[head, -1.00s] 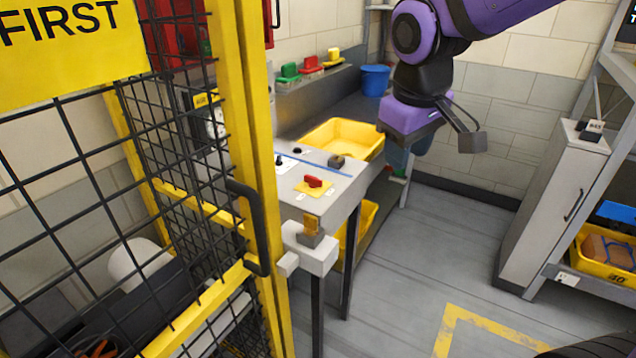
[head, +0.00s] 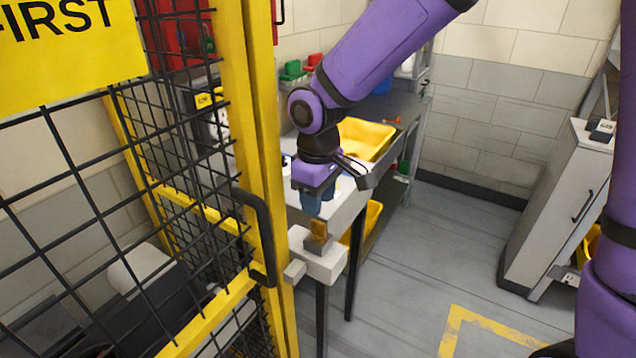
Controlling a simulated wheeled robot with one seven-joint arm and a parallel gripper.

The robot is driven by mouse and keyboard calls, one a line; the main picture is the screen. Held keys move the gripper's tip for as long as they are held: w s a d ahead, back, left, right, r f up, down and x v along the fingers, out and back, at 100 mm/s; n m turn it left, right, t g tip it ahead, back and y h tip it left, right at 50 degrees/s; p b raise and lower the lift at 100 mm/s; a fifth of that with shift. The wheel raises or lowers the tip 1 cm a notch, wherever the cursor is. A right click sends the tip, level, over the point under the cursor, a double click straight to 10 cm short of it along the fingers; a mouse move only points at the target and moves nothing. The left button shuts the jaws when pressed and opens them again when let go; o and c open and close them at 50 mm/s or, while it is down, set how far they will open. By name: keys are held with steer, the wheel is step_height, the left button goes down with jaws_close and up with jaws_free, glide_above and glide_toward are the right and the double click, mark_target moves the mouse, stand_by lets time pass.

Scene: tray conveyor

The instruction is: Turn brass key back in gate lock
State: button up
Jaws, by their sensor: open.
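The brass key (head: 319,231) stands upright in the light grey gate lock (head: 322,262), which is fixed to the yellow gate post. My gripper (head: 315,207) points down just above the key, with a small gap seeming to remain between them. Its jaws are open and hold nothing that I can see.
The yellow mesh gate (head: 262,180) with its black handle (head: 257,235) stands close on the left. A yellow bin (head: 367,134) is on the bench behind my arm. A grey cabinet (head: 558,205) stands at the right. The floor between is clear.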

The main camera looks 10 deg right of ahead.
mark_target(318, 221)
step_height(318, 221, down, 7)
stand_by(0.4)
jaws_close()
steer(key=shift+n, duration=1.5)
steer(key=shift+n, duration=1.5)
